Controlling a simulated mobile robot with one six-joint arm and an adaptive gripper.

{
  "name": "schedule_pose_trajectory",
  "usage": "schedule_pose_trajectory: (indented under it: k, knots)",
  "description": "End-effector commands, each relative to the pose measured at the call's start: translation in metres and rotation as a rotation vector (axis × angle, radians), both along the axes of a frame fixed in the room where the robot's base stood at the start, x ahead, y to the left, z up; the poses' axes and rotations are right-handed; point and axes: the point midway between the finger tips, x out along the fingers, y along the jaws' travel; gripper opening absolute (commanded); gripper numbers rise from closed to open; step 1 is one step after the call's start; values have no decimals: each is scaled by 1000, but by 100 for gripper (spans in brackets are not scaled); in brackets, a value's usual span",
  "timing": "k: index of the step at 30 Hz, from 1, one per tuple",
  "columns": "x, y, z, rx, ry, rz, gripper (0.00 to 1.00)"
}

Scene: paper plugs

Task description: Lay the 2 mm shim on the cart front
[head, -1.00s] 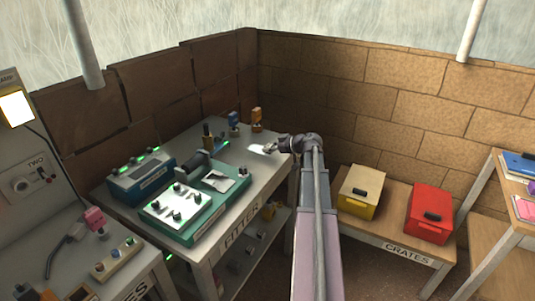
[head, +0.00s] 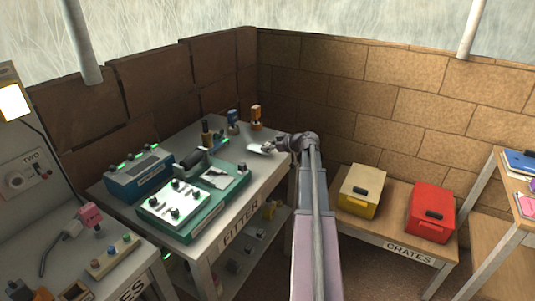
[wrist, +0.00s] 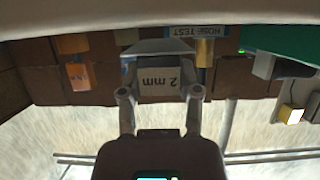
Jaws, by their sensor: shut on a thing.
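My gripper (head: 270,148) is at the far right part of the grey bench marked FITTER (head: 262,176), above its top. It is shut on a pale shim (head: 257,149). The shim appears clear of the bench top, but the gap is hard to judge. No sign in view reads "cart", so I cannot tell which edge is the cart front.
A teal console (head: 192,215) and a blue box (head: 138,178) stand on the bench. Orange (head: 256,116) and blue (head: 232,120) bottle-like items stand behind my gripper. Yellow (head: 358,195) and red crates (head: 431,215) are at right. The bench's right front strip is bare.

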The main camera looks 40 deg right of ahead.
Motion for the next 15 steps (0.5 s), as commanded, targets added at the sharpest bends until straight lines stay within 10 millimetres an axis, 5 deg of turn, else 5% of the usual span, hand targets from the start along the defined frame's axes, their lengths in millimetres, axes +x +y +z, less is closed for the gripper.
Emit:
schedule_pose_trajectory:
  k: [15]
  knots:
    - [0,0,-12,0,0,0,0]
